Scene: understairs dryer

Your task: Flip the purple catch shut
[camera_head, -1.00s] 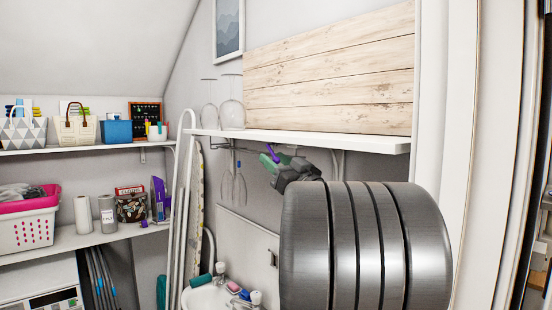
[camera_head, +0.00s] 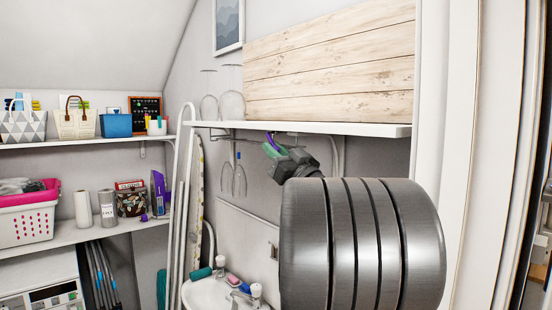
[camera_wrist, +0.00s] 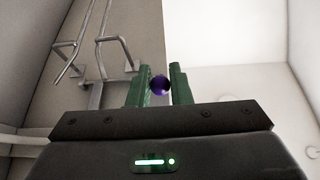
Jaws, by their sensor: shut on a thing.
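The purple catch (camera_head: 271,140) shows as a small purple strip under the front edge of the white shelf, at the fingertips of my gripper (camera_head: 270,151). In the wrist view it is a round purple end (camera_wrist: 160,84) between the two green fingers. My gripper (camera_wrist: 161,88) is shut on it there. The fingers and my dark wrist hide part of the catch in the head view, and I cannot tell what it is mounted on.
The white shelf (camera_head: 330,128) runs just above my gripper. Metal rails (camera_wrist: 95,45) hang close to the fingers, at left in the wrist view. A white sink (camera_head: 205,293) is below.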

